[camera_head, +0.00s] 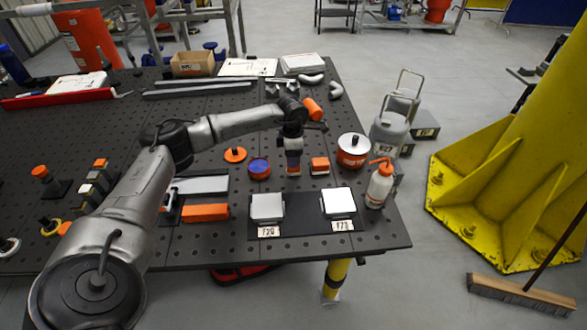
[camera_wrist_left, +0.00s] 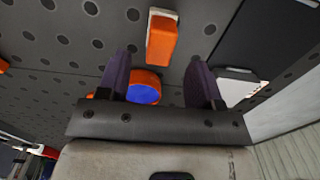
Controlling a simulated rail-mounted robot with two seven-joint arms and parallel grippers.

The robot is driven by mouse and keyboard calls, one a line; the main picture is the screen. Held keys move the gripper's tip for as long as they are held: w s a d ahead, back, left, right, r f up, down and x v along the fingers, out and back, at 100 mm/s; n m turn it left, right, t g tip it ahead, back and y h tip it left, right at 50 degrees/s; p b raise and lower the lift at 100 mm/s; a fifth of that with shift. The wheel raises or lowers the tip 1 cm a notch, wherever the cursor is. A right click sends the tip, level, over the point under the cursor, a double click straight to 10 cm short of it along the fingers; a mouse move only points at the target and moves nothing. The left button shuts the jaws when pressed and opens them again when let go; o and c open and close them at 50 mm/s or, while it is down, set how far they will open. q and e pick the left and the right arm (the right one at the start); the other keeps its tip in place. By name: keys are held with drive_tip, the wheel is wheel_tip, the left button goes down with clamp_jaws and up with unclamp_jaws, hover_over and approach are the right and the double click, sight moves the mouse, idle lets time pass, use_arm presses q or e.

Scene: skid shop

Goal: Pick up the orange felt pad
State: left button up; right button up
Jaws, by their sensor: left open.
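A small orange block (camera_head: 320,165) with a pale edge, which looks like the orange felt pad, lies on the dark perforated table just right of my left gripper (camera_head: 293,168). In the left wrist view the orange block (camera_wrist_left: 161,40) lies beyond the fingertips, roughly between their lines. My left gripper (camera_wrist_left: 158,62) is open, its two dark purple fingers apart with nothing held, pointing down over the table. A round orange tin with a blue top (camera_head: 259,169) is left of the gripper; it also shows behind the fingers in the left wrist view (camera_wrist_left: 143,92). My right gripper is not in view.
A white-lidded orange pot (camera_head: 352,151) and a squeeze bottle (camera_head: 380,184) stand to the right. Two pale square plates (camera_head: 267,207) (camera_head: 338,202) with labels sit on a dark mat in front. An orange disc with a knob (camera_head: 235,154) and an orange bar (camera_head: 205,212) are to the left.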

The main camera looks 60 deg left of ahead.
use_arm(q)
wheel_tip(320, 180, down, 5)
drive_tip(key=shift+w+d+b, duration=0.1)
drive_tip(key=shift+w+b, duration=0.05)
drive_tip(key=shift+b, duration=0.15)
drive_tip(key=c, duration=1)
